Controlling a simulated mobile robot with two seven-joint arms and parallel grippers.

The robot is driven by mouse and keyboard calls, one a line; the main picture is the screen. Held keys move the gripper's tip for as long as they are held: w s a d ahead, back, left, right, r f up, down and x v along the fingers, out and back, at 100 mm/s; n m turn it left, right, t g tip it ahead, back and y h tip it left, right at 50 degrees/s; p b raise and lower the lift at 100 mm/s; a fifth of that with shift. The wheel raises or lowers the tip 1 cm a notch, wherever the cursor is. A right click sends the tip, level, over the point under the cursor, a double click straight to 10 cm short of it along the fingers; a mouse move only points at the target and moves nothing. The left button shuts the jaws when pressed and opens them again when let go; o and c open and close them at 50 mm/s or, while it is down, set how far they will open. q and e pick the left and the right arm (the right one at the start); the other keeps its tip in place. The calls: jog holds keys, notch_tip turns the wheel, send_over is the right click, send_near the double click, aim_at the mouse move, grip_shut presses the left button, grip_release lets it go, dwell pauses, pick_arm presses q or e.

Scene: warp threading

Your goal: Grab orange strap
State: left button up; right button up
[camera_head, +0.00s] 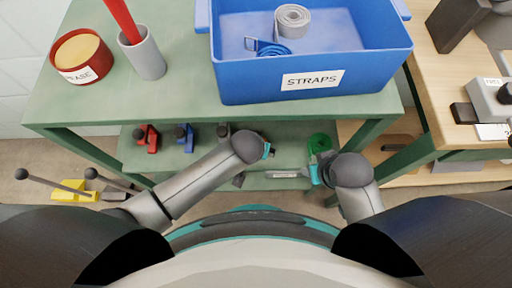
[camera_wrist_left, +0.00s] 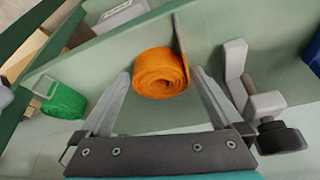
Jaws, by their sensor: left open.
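The orange strap (camera_wrist_left: 160,74) is a rolled coil with a loose end standing up, on the green shelf in the left wrist view. My left gripper (camera_wrist_left: 162,88) is open, with one finger on each side of the coil; I cannot tell whether they touch it. In the head view my left gripper (camera_head: 268,152) is over the lower shelf, its fingers mostly hidden by the wrist, and the orange strap is not visible. My right gripper (camera_head: 290,174) points left near the lower shelf; its jaw opening is unclear.
A green strap (camera_wrist_left: 64,101) lies left of the coil; it also shows in the head view (camera_head: 320,143). A grey clamp (camera_wrist_left: 256,92) stands close to the right finger. Red (camera_head: 147,138) and blue (camera_head: 184,137) clamps sit on the shelf. The blue STRAPS bin (camera_head: 250,78) is above.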

pick_arm(q)
jog(key=shift+f, duration=0.1)
jog(key=shift+c, duration=0.2)
jog(key=c, duration=1.2)
